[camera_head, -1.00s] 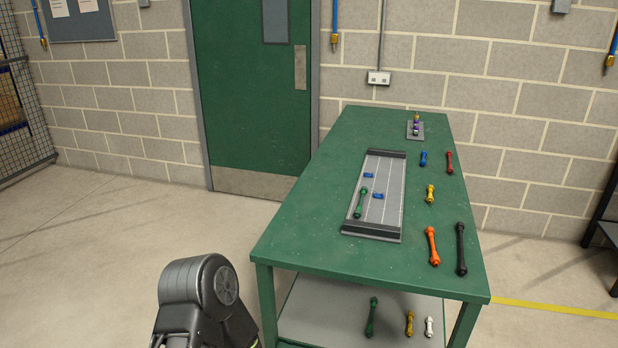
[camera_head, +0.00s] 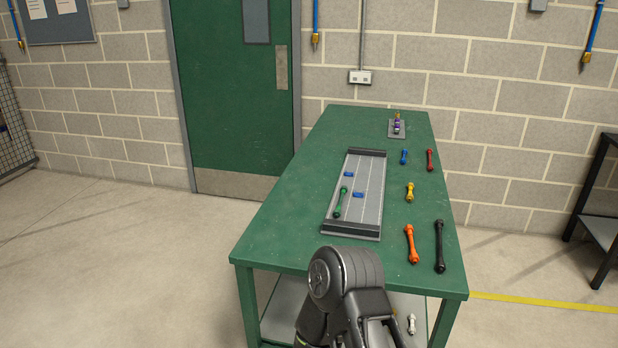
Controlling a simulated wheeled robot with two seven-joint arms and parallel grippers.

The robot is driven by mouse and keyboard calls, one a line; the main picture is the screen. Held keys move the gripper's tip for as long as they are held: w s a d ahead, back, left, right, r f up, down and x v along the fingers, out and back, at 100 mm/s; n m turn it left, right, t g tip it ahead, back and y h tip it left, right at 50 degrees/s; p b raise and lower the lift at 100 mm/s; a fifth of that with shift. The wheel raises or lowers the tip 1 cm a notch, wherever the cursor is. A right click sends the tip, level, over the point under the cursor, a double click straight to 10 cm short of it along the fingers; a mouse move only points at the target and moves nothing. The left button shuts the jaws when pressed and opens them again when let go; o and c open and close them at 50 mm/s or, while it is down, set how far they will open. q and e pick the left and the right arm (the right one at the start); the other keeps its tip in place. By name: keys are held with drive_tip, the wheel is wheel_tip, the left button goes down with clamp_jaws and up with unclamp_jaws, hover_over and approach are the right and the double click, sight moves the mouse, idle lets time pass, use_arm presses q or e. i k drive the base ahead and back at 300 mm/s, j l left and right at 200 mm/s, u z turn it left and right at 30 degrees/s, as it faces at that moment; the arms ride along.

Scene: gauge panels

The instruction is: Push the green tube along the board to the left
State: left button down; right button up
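The green tube (camera_head: 341,201) lies lengthwise on the left part of the grey board (camera_head: 370,200), towards its near end. The board has pale lines along it and dark raised bars at its far and near ends. Two small blue blocks lie on it, one (camera_head: 348,174) beyond the tube and one (camera_head: 358,195) to its right. One of my arms, seemingly the left, rises at the bottom centre, in front of the table's near edge and apart from the tube. Its forked dark end is cut by the frame, so its finger opening is unclear. My other gripper is out of view.
The green table (camera_head: 290,215) also holds an orange tube (camera_head: 411,244), black tube (camera_head: 439,246), yellow tube (camera_head: 409,192), blue tube (camera_head: 404,156) and red tube (camera_head: 430,160) right of the board. A small grey plate (camera_head: 391,133) stands behind. Left of the board is clear.

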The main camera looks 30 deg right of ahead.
sight(344, 188)
drive_tip(key=i+u, duration=1.05)
drive_tip(key=i, duration=0.65)
drive_tip(key=i+l+z, duration=0.15)
drive_tip(key=i+z, duration=0.8)
drive_tip(key=i+j+z, duration=0.2)
drive_tip(key=i+z, duration=0.25)
drive_tip(key=i+l+z, duration=0.25)
drive_tip(key=i+z, duration=0.2)
drive_tip(key=i, duration=0.35)
drive_tip(key=i+j+z, duration=0.1)
drive_tip(key=i+z, duration=0.35)
drive_tip(key=i, duration=0.35)
drive_tip(key=i+u, duration=0.25)
drive_tip(key=i, duration=0.6)
drive_tip(key=i+l+u, duration=0.1)
drive_tip(key=i+u, duration=0.15)
drive_tip(key=i, duration=0.6)
drive_tip(key=z, duration=4.65)
